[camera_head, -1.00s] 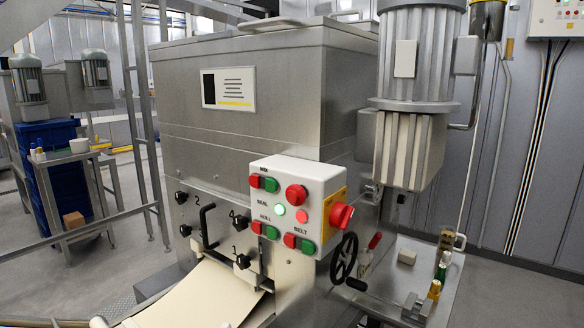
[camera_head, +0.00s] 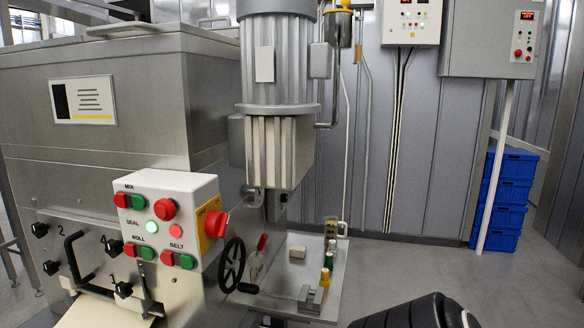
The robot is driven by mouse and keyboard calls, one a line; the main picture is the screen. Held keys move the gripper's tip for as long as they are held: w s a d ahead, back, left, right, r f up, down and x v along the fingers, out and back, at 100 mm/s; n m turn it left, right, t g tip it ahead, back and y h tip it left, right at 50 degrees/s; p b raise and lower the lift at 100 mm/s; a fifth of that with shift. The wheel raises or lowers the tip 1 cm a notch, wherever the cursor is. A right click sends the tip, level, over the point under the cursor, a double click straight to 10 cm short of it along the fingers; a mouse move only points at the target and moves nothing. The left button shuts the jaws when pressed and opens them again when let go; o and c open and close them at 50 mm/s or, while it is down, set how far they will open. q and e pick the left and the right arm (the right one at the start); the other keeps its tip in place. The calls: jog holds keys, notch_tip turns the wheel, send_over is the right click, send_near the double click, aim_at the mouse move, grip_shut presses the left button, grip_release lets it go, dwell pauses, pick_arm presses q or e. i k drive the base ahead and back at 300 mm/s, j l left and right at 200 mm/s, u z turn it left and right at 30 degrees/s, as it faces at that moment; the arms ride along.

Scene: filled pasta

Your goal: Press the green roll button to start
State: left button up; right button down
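The green roll button (camera_head: 148,254) is on the white control box (camera_head: 195,190) at the left of the head view. It sits under the ROLL label, right of a red button (camera_head: 130,249). Nothing covers it, and nothing touches it. Whether it is pressed in cannot be told at this size. Neither of my grippers is in view. A dark rounded part, which looks like my arm, shows at the bottom right, well away from the box.
The box also carries MIX and BELT buttons, a seal light and a red knob (camera_head: 216,224). Blue crates (camera_head: 500,205) are stacked at the right. Floor between is clear.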

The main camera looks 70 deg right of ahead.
aim_at(148, 254)
jog(key=k+l, duration=1.5)
jog(key=l, duration=0.15)
jog(key=z, duration=0.45)
jog(key=k+l+z, duration=0.1)
jog(key=z, duration=0.35)
jog(key=l+z, duration=0.15)
jog(key=z, duration=0.3)
jog(key=j+u, duration=0.2)
jog(key=u, duration=0.15)
jog(key=j+u, duration=0.15)
jog(key=u, duration=0.15)
jog(key=j+u, duration=0.2)
jog(key=u, duration=0.15)
